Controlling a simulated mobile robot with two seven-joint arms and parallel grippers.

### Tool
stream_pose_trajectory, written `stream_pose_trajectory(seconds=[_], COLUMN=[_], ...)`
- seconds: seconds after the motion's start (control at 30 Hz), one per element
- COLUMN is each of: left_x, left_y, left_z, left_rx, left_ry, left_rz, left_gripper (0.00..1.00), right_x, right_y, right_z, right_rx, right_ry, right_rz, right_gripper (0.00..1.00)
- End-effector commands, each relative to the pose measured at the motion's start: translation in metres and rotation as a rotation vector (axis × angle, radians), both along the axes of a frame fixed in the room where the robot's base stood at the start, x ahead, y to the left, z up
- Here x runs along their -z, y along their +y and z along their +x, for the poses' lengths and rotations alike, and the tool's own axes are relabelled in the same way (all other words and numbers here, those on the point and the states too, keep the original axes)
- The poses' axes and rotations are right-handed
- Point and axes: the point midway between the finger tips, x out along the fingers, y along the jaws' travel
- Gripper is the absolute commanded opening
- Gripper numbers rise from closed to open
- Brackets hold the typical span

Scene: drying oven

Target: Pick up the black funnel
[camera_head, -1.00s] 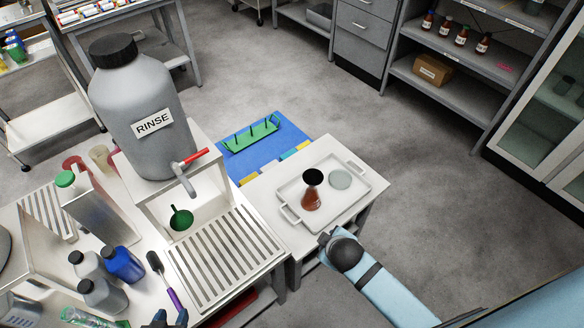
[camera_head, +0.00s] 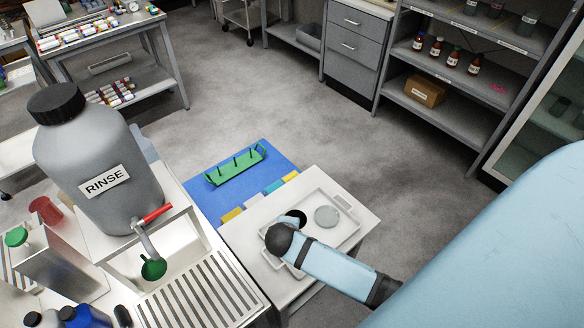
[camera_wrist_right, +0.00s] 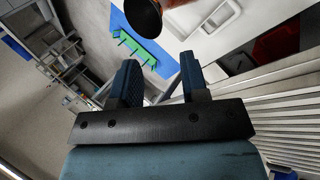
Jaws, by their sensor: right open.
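In the right wrist view the dark round mouth of the funnel (camera_wrist_right: 143,16) is cut off by the top edge, beyond my fingertips. Part of the reddish-brown flask (camera_wrist_right: 188,14) shows beside it. My right gripper (camera_wrist_right: 160,72) is open, with nothing between its fingers; the funnel lies ahead of it, apart from the fingers. My left gripper is out of view.
A clear round dish (camera_head: 327,216) lies on the tray near the funnel. A green rack (camera_head: 236,165) stands on a blue mat (camera_head: 274,160) behind. The grey RINSE bottle (camera_head: 98,160) on its stand and a green funnel (camera_head: 153,267) are at left.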

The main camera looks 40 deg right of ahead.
Motion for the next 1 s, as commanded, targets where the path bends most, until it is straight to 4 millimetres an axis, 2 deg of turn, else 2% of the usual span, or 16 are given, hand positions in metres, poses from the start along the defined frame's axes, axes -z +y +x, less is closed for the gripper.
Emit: stream_pose_trajectory(seconds=[0.3,0.57,0.83,1.0], left_x=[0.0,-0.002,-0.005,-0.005], left_y=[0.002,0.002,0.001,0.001], left_z=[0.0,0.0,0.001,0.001], left_rx=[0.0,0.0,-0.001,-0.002], left_ry=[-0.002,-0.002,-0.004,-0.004], left_rz=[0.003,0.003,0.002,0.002], left_gripper=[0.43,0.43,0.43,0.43], right_x=[0.049,0.064,0.095,0.1], right_y=[-0.024,-0.033,-0.051,-0.053], right_z=[0.024,0.032,0.048,0.051], right_rx=[0.001,0.001,0.001,0.001], right_ry=[0.001,0.0,0.0,-0.001], right_rz=[-0.001,0.0,0.001,0.003], right_gripper=[0.41,0.41,0.41,0.41])
